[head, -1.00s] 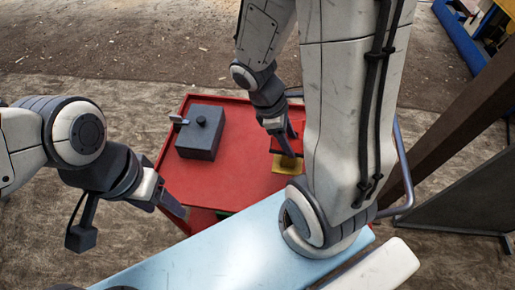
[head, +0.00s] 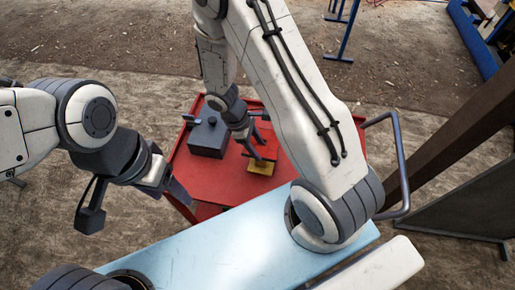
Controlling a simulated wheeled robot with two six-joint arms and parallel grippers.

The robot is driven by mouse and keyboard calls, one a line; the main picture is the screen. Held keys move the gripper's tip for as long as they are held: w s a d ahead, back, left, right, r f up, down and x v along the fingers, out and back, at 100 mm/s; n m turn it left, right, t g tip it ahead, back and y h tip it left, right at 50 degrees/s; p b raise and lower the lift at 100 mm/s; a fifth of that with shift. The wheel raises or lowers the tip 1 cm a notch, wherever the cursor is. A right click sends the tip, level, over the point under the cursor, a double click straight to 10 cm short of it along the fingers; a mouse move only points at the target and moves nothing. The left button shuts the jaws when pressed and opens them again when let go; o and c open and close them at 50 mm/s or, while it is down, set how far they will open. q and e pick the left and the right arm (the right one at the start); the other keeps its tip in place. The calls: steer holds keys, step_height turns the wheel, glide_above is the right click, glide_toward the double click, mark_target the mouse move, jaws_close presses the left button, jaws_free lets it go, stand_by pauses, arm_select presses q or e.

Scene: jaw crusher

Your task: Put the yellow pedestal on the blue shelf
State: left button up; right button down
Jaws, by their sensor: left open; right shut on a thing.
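The yellow pedestal (head: 260,168) shows over the red cart top, with a red part (head: 266,150) directly above it. Whether it touches the cart top is unclear. My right gripper (head: 254,138) reaches down from above and is shut at this red and yellow piece; its fingers partly hide the grip. My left gripper (head: 182,196) is open and empty, at the cart's near left edge, away from the pedestal. A blue structure (head: 472,45) stands at the upper right edge; I cannot tell whether it is the blue shelf.
A dark grey box (head: 209,136) with a knob stands on the red cart (head: 215,180), left of the pedestal. The cart's grey handle (head: 403,165) is at its right. A brown beam (head: 440,140) and a dark panel (head: 465,205) stand at right. Blue trestle legs (head: 346,30) stand behind.

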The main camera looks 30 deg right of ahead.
steer(key=shift+f, duration=1.05)
steer(key=shift+f, duration=0.2)
steer(key=shift+c, duration=1.1)
jaws_free()
steer(key=shift+r, duration=0.1)
